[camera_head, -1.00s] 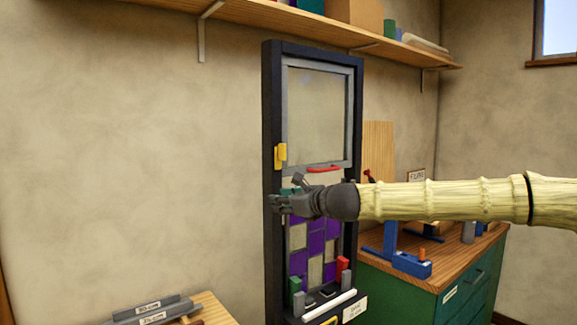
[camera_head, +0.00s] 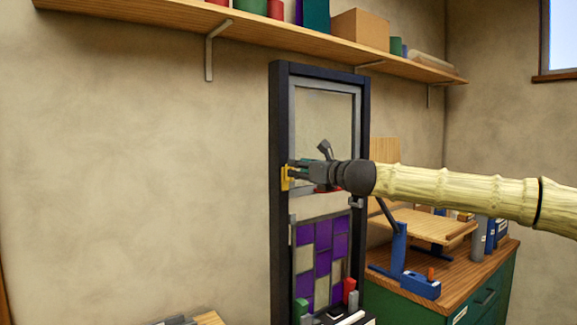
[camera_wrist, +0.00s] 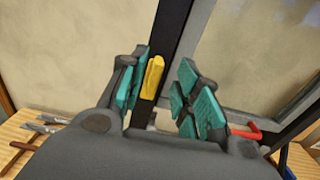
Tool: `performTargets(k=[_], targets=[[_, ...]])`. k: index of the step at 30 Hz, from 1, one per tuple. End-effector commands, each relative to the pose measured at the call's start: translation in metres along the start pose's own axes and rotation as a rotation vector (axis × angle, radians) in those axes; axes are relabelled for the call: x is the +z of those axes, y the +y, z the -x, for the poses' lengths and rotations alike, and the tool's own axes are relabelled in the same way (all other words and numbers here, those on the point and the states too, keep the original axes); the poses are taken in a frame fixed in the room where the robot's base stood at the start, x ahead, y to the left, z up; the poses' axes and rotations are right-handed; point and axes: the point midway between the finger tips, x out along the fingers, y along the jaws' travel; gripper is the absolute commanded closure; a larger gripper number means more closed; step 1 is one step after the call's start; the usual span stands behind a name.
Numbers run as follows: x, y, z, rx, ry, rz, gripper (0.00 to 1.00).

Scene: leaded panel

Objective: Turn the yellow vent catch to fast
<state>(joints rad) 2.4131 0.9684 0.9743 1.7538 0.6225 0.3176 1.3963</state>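The yellow vent catch (camera_head: 286,178) is on the left stile of the dark frame (camera_head: 281,235), beside the upper glazed vent (camera_head: 325,112). In the wrist view the catch (camera_wrist: 153,77) stands lengthwise along the dark stile. My gripper (camera_head: 299,171) is at the catch's height and partly covers it in the head view. In the wrist view my gripper (camera_wrist: 164,76) is open, its teal pads apart. The catch shows between the fingers, close to the left one; I cannot tell whether they touch. No fast marking is readable.
A red handle (camera_wrist: 246,132) is right of the fingers, low on the vent. Purple and clear leaded panes (camera_head: 322,255) fill the lower panel. Tools lie on a wooden table (camera_wrist: 18,127) at left. A green bench (camera_head: 480,297) stands at right; a shelf (camera_head: 290,35) runs above.

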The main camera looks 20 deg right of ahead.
Motion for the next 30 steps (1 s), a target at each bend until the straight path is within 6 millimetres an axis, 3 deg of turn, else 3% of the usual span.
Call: performTargets(k=[10,24,25,30], targets=[[0.000,0.002,-0.039,0.003,0.002,0.001,0.68],[-0.001,0.003,-0.048,0.003,0.001,0.000,0.68],[-0.001,0.003,-0.048,0.003,0.001,0.000,0.70],[-0.001,0.002,-0.048,0.003,0.001,0.000,1.00]])
